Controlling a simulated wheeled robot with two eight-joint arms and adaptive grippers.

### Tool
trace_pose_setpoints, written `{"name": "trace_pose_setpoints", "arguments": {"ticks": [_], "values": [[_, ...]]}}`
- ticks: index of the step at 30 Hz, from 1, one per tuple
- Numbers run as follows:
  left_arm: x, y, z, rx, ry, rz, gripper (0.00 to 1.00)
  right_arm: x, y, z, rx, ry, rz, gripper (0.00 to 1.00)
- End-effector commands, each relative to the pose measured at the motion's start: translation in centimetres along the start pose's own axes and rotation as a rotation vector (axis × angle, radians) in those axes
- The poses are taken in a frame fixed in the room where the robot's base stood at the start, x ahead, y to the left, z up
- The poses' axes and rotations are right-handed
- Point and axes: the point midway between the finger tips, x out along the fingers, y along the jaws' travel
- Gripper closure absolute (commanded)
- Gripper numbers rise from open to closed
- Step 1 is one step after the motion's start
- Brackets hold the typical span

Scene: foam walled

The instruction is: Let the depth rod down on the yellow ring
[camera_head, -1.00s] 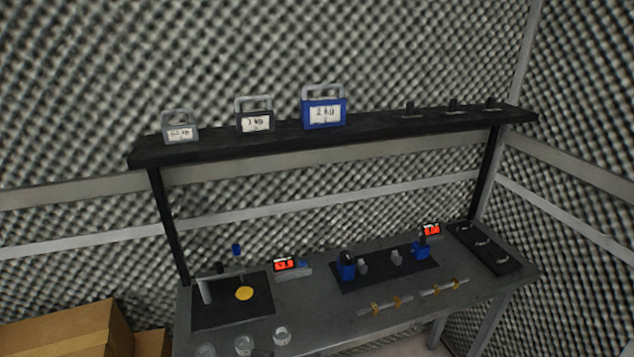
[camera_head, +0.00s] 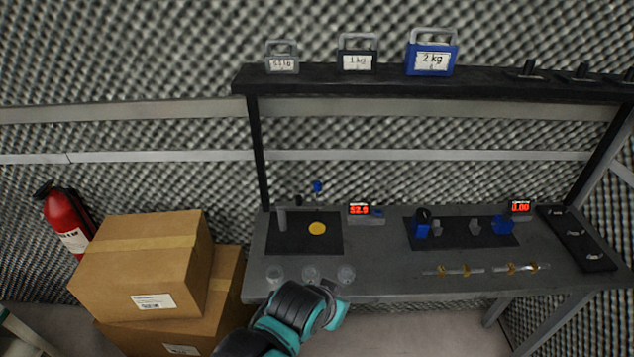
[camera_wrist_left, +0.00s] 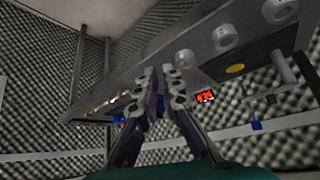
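The depth rod's stand has a grey post (camera_head: 282,219) on a black mat at the bench's left end. A blue knob (camera_head: 318,187) tops the thin rod. The yellow ring (camera_head: 317,228) lies flat on the mat below; it also shows in the left wrist view (camera_wrist_left: 235,68). The rod's lower end is too small to judge, so I cannot tell any contact. My left gripper (camera_head: 332,300) is at the bench's front edge, well short of the stand. Its fingers (camera_wrist_left: 161,72) come close together at the tips; I see nothing held. My right gripper is out of view.
A red-lit display (camera_head: 359,209) is right of the mat. Blue fixtures (camera_head: 422,228) stand on another mat. A shelf (camera_head: 480,88) with weights hangs above. Cardboard boxes (camera_head: 140,265) are left.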

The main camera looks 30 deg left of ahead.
Motion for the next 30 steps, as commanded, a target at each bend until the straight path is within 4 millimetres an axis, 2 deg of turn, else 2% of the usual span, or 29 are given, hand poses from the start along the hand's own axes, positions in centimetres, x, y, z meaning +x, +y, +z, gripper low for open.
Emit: {"name": "trace_pose_setpoints", "arguments": {"ticks": [1,2,3,5,8,14,18,22,27,30], "values": [[0.0,-0.1,-0.1,0.013,-0.003,-0.006,0.74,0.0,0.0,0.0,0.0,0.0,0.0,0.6],[0.1,-0.3,-0.3,0.029,-0.007,-0.013,0.66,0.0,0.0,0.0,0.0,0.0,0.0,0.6],[0.2,-0.7,-0.7,0.065,-0.014,-0.03,0.63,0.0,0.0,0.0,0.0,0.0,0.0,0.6],[0.5,-1.6,-1.5,0.148,-0.032,-0.068,0.63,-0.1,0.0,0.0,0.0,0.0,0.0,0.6],[1.2,-3.9,-3.7,0.359,-0.09,-0.167,0.63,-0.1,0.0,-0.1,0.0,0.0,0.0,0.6],[3.5,-9.7,-9.5,0.859,-0.289,-0.405,0.63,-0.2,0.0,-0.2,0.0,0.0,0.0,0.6],[5.2,-13.2,-13.7,1.176,-0.481,-0.56,0.63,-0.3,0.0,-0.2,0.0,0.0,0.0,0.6],[6.8,-15.7,-17.4,1.434,-0.7,-0.694,0.63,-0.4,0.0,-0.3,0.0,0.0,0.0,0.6],[8.7,-17.3,-21.2,1.69,-1.027,-0.838,0.63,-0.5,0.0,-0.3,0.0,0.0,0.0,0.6],[9.5,-17.6,-22.4,1.774,-1.19,-0.891,0.63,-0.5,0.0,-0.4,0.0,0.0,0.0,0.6]]}}
